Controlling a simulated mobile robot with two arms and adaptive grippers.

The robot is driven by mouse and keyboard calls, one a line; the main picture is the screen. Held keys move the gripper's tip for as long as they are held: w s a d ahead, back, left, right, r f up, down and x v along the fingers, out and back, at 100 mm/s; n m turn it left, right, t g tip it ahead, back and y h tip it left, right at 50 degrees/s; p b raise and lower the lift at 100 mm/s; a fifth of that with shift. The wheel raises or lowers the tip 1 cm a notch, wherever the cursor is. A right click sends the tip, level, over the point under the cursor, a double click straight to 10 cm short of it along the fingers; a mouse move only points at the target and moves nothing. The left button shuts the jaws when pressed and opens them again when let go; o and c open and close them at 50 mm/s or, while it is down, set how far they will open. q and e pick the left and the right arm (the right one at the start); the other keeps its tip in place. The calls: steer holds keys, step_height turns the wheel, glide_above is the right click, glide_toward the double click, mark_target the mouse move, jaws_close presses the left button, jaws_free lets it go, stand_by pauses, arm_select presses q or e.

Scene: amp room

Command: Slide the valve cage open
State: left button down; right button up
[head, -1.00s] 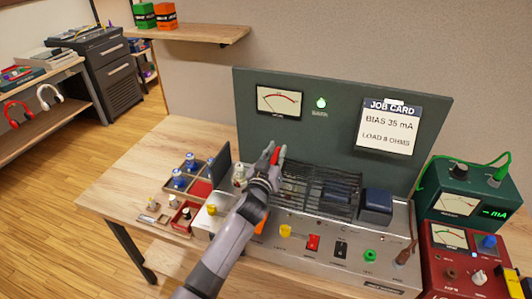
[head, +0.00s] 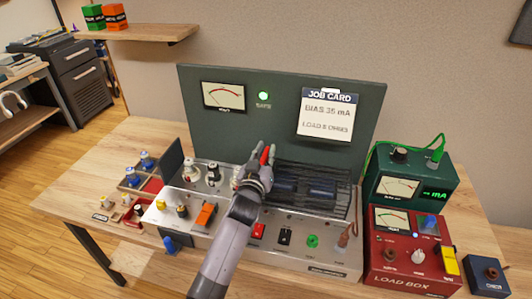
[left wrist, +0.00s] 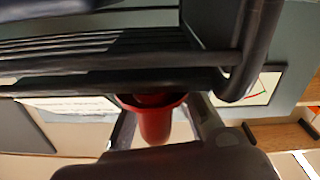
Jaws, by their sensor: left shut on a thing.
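The valve cage (head: 338,174) is a dark wire frame on the right part of the amplifier chassis (head: 320,255), over dark blue blocks. Its bars also fill the top of the left wrist view (left wrist: 90,60). My left gripper (head: 265,158) is at the cage's left end, shut on its red handle (left wrist: 153,122). The handle's red tip shows between the fingers in the head view. Several valves (head: 213,173) stand uncovered on the chassis left of the gripper. My forearm hides part of the chassis front. My right gripper is not in view.
A green panel with a meter (head: 224,96) and a job card (head: 326,114) rises behind the chassis. A green meter box (head: 410,175) and a red load box (head: 410,245) stand close on the right. A parts tray (head: 128,182) sits at the left.

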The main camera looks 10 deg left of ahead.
arm_select(q)
steer(key=shift+d+r, duration=0.1)
steer(key=c, duration=1.6)
jaws_free()
steer(key=shift+o, duration=0.2)
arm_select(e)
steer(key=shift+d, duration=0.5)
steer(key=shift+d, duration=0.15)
arm_select(q)
steer(key=s, duration=1.2)
steer(key=shift+a, duration=0.2)
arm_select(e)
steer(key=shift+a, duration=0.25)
